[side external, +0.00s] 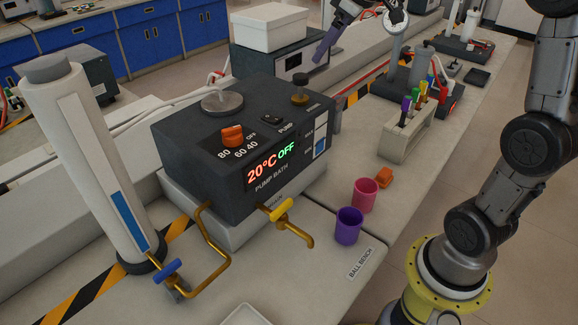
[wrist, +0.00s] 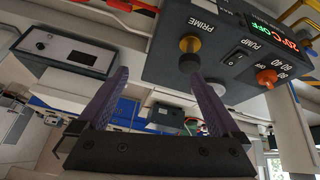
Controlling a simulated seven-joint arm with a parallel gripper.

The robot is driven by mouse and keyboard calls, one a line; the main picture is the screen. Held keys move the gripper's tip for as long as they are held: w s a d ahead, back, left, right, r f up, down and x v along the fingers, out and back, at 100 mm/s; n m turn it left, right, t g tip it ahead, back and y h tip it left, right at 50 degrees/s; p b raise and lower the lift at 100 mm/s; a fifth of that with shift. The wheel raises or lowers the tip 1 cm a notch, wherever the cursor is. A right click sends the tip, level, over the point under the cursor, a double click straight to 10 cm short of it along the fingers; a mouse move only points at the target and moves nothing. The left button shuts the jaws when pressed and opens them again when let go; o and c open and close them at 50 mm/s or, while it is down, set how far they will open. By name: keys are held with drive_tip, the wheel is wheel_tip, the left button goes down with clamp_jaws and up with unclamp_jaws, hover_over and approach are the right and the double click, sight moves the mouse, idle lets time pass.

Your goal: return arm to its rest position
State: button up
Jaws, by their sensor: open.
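My gripper (wrist: 158,77) is open and empty in the wrist view, with its two dark purple fingers set wide apart and nothing between them. In the side external view, a purple finger of my gripper (side external: 328,42) shows at the top, behind and above the pump bath, apart from it. The rest of the hand is partly cut off by the top edge. The pump bath (side external: 225,150) is a dark box reading 20°C OFF. It also shows tilted at the upper right of the wrist view (wrist: 215,75).
A white cylinder (side external: 85,165) stands left of the pump bath. A purple cup (side external: 348,227), a pink cup (side external: 365,196) and an orange piece (side external: 384,178) stand to its right. A rack (side external: 405,138) holds coloured pens. A white box (side external: 270,27) sits behind. The bench front is mostly clear.

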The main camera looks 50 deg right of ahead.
drive_tip(key=s+a, duration=1.3)
drive_tip(key=s, duration=0.2)
drive_tip(key=s+f+m, duration=0.2)
drive_tip(key=s+f, duration=0.7)
drive_tip(key=s, duration=0.1)
drive_tip(key=shift+m, duration=0.4)
